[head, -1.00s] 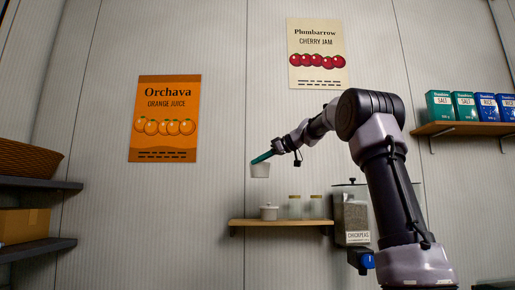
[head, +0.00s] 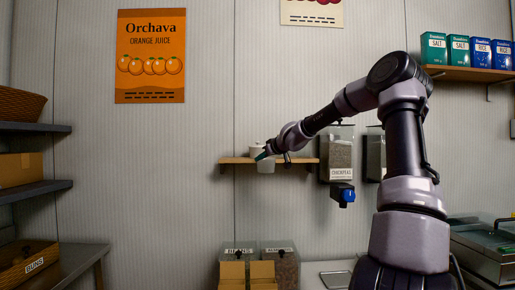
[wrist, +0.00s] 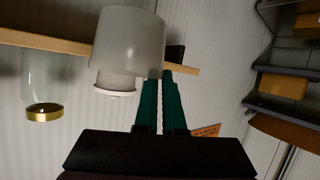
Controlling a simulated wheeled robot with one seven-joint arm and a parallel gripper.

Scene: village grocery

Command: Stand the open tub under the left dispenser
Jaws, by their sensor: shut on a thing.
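My gripper (head: 262,156) has teal fingers and is shut on the pale tub (head: 266,167). In the head view it holds the tub in front of the left part of a small wall shelf. In the wrist view the tub (wrist: 128,42) is large at the fingertips (wrist: 165,82); its inside is not visible. The left dispenser (head: 341,160), labelled CHICKPEAS, hangs on the wall right of the shelf, with a blue knob at its outlet. The tub is well left of it. A second dispenser (head: 375,155) is partly hidden by my arm.
The wooden wall shelf (head: 228,160) bears a white pot (head: 256,149). A glass jar with a gold lid (wrist: 43,90) shows in the wrist view. Bins (head: 280,264) and a counter stand below. Dark shelves (head: 40,190) are at left. Wall below the small shelf is clear.

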